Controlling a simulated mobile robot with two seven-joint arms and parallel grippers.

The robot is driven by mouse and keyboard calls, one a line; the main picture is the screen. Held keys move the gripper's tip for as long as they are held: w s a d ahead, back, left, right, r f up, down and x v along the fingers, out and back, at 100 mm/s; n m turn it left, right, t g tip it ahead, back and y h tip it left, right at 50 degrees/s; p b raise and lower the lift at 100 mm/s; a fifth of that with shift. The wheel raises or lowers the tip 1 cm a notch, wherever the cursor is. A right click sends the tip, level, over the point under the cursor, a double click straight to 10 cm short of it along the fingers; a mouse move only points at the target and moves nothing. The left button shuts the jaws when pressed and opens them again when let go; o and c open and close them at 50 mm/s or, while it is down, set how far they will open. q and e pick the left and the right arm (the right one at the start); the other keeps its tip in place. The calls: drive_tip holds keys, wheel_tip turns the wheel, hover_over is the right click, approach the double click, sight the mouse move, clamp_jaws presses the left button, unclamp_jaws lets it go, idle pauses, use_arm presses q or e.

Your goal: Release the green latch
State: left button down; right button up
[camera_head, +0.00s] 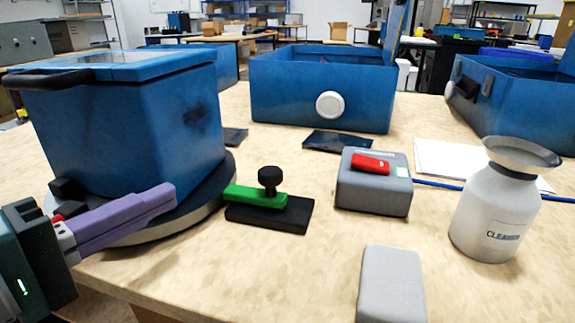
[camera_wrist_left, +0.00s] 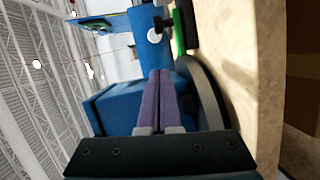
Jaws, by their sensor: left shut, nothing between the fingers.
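The green latch (camera_head: 245,196) is a flat green bar on a black base plate (camera_head: 268,214), with a black knob (camera_head: 269,178) standing on it. It lies on the table just right of the round base of the blue lidded box (camera_head: 140,125). My left gripper (camera_head: 168,192) is shut and empty, its purple fingers in front of the box and pointing at the latch from the left, apart from it. In the left wrist view the shut fingertips (camera_wrist_left: 160,74) show, with the green latch (camera_wrist_left: 179,35) beyond them near the top. My right gripper is out of view.
A grey block with a red switch (camera_head: 372,183) stands right of the latch. A white cleaner bottle (camera_head: 498,205) and a pale grey block (camera_head: 391,285) are further right and nearer. Blue open boxes (camera_head: 290,95) stand behind. Bare table (camera_head: 250,275) lies in front of the latch.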

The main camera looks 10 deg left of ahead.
use_arm(q)
drive_tip(key=b+x, duration=0.1)
drive_tip(key=x, duration=0.4)
drive_tip(key=shift+w, duration=0.3)
drive_tip(key=w+d, duration=0.1)
drive_tip(key=d, duration=0.2)
drive_tip(key=shift+w+f+b, duration=0.25)
drive_tip(key=shift+w+b, duration=0.05)
drive_tip(key=shift+w, duration=0.1)
drive_tip(key=shift+w+d, duration=0.2)
drive_tip(key=shift+d, duration=0.3)
